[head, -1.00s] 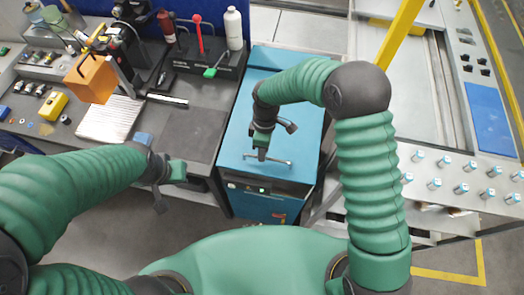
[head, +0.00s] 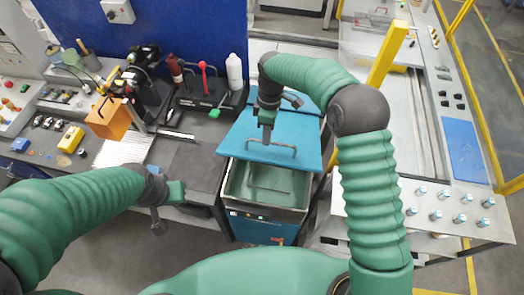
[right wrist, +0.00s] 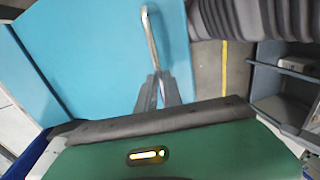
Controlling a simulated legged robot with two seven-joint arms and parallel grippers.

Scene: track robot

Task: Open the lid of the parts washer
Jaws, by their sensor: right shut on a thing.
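The parts washer (head: 265,208) stands in the middle of the head view, a blue cabinet with an open grey basin. Its blue lid (head: 245,140) is raised and tilted up at the back, with the basin showing below its front edge. My right gripper (head: 266,138) is shut on the metal bar handle (head: 285,152) of the lid. In the right wrist view the fingers (right wrist: 158,92) meet at the handle (right wrist: 149,35) against the blue lid. My left gripper (head: 172,203) hangs at the left, away from the washer; its finger gap is not clear.
A dark workbench left of the washer holds an orange box (head: 108,118), a yellow device (head: 71,139), bottles (head: 234,72) and a red-handled tool (head: 204,78). A yellow post (head: 383,65) and a grey machine table with a blue panel (head: 462,148) stand at the right.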

